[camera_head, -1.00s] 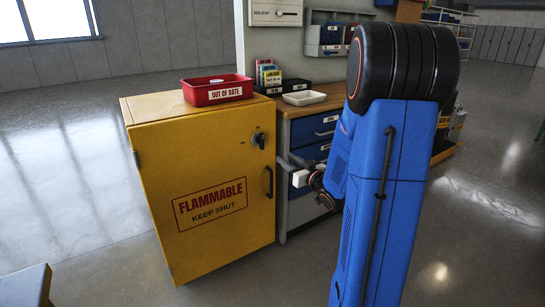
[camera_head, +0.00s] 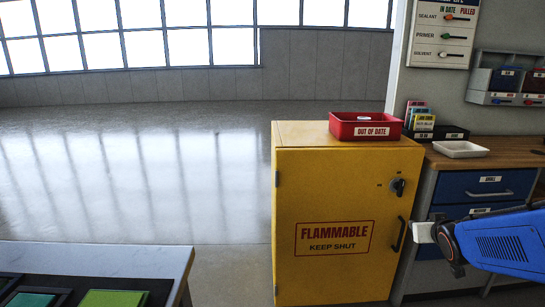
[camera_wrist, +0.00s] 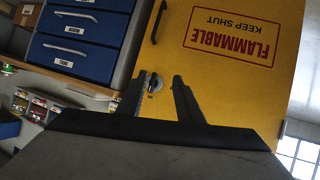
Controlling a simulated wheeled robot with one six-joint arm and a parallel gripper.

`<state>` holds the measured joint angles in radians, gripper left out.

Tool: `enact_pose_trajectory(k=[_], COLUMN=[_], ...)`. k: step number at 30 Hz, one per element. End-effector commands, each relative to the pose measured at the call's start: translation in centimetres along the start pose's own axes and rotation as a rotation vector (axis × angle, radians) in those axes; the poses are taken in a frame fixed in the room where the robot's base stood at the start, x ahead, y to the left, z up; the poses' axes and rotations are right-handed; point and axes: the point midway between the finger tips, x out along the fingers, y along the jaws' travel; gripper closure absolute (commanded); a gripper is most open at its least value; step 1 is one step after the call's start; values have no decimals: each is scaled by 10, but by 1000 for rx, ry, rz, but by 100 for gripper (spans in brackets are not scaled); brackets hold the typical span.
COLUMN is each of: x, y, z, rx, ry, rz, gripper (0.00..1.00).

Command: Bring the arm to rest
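My blue arm enters the head view at the right edge, low, in front of the drawer unit (camera_head: 484,186). Its white and dark end is by the right edge of the yellow cabinet (camera_head: 300,195). In the wrist view, my gripper (camera_wrist: 163,77) has its two dark fingers spread, with nothing between them. Beyond the fingers, the yellow cabinet (camera_wrist: 215,80) appears upside down with its lock (camera_wrist: 155,84). The cabinet door looks shut. I cannot tell whether the gripper touches anything.
A red "out of date" tray (camera_head: 390,128) sits on the cabinet. A white tray (camera_head: 460,149) and small upright packs (camera_head: 421,121) are on the bench.

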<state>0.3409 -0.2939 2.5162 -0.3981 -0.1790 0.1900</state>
Motion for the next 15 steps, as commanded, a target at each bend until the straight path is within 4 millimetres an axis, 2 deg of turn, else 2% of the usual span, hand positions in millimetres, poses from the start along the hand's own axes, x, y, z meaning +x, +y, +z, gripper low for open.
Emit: enact_pose_trajectory(k=[1,8,15], x=[-15,-82,-164], y=[-8,-37,-73], z=[3,38,88], rx=[-2,5,-2], ry=[-31,-223,-431], rz=[0,-18,-101], gripper=[67,67,67])
